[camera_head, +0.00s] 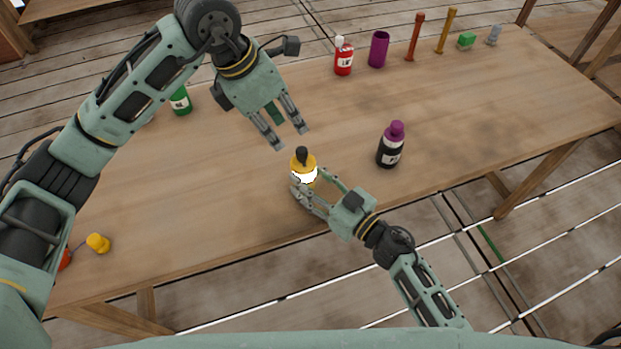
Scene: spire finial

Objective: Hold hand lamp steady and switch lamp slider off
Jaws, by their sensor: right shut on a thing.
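The hand lamp (303,160) is yellow with a black top and a bright white band. It stands upright near the front edge of the table in the head view. My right gripper (309,182) is shut on the lamp's lower part from the front right. The lamp's slider cannot be made out. My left gripper (291,139) is above and behind the lamp, pointing down towards it. Its two fingers are apart with nothing between them, and it looks clear of the lamp.
A black bottle with a purple cap (389,150) stands right of the lamp. A red bottle (343,60), a purple cup (378,50) and several small things line the back edge. A green bottle (181,102) stands back left, a yellow object (98,243) front left. The table (230,190) is bare left of the lamp.

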